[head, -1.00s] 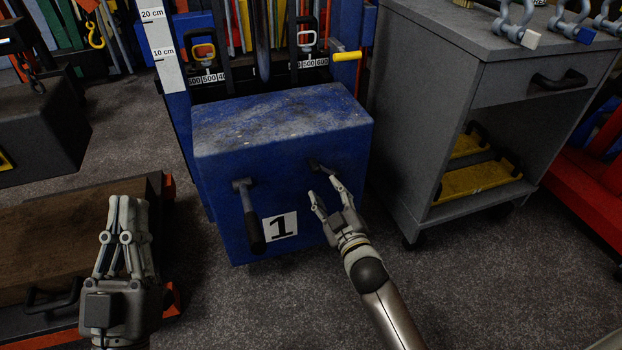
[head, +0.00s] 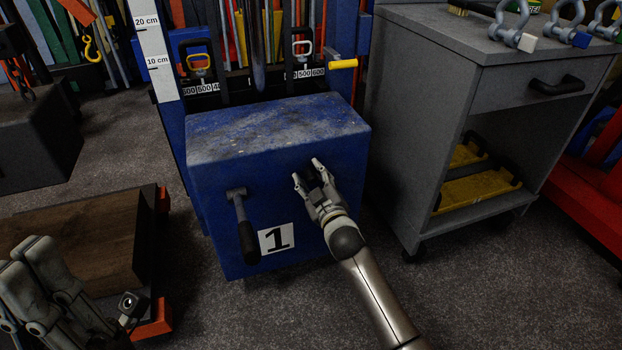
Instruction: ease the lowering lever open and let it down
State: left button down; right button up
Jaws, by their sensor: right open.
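The blue jack box (head: 225,170) stands in the middle, with a plate marked 1 on its front. A lever with a black grip (head: 246,235) hangs down at the left of that front. A second, dark lever (head: 311,176) is at the right of the front, mostly hidden by my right gripper (head: 307,171). That gripper is open, with its fingertips on either side of this lever; I cannot tell whether they touch it. Which lever is the lowering one is not marked. My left gripper (head: 27,250) is at the lower left, away from the box, its opening unclear.
A grey cabinet (head: 440,100) stands close on the right, with shackles on top. A yellow-handled bar (head: 343,64) sticks out above the box. A ruler (head: 152,50) stands behind it at the left. A wooden-topped block (head: 90,240) lies at the left. Floor is clear in front.

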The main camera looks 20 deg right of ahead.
jog(key=shift+w, duration=0.3)
jog(key=shift+c, duration=0.2)
grip_shut()
